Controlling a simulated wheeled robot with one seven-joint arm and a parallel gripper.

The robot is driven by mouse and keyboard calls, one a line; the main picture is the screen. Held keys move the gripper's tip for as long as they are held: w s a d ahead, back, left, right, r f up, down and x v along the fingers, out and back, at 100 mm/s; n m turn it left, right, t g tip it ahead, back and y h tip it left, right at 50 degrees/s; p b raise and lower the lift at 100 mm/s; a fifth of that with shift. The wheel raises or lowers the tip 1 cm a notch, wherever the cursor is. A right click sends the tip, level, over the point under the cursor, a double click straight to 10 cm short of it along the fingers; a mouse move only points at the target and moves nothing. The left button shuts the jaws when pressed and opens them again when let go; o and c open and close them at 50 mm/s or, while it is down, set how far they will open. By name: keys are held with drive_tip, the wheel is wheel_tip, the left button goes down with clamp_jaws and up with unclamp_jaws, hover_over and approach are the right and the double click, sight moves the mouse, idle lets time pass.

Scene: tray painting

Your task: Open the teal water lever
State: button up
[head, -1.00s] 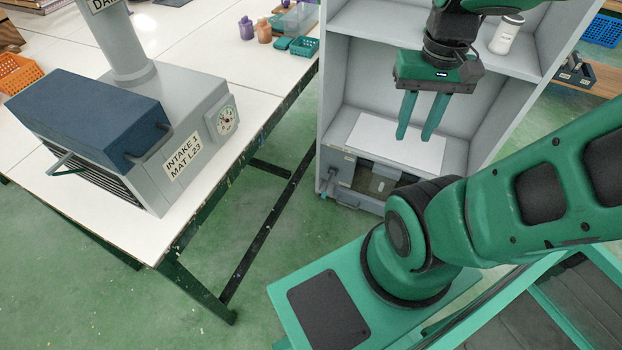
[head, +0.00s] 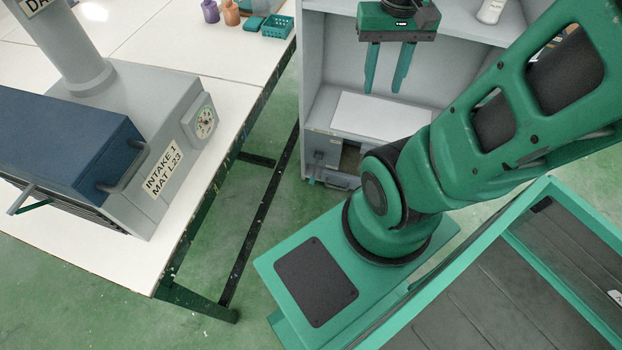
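No teal water lever can be made out in the head view. My gripper (head: 388,88) hangs at the top, fingers pointing down and spread apart, with nothing between them. It is in front of the grey cabinet (head: 311,88), above a white panel (head: 380,117) on its lower shelf. The grey machine (head: 150,105) on the table at the left has a blue box (head: 60,140) with a handle, a round gauge (head: 205,122) and a label reading INTAKE 1 MAT L23 (head: 162,168). A lever-like bar (head: 22,200) sticks out at its lower left.
The white table (head: 225,95) fills the left and has dark legs. A teal basket (head: 279,27), a purple bottle (head: 210,11) and an orange bottle (head: 231,13) stand at its back edge. A white container (head: 490,11) sits on the upper cabinet shelf.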

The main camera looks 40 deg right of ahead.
drive_tip(key=w+d+f, duration=0.3)
drive_tip(key=w+f, duration=0.1)
drive_tip(key=w, duration=0.4)
drive_tip(key=m, duration=0.4)
hover_over(312, 179)
wheel_tip(312, 179, down, 56)
drive_tip(key=f, duration=0.1)
wheel_tip(312, 179, down, 10)
drive_tip(key=shift+s+f, duration=0.1)
drive_tip(key=shift+f, duration=0.05)
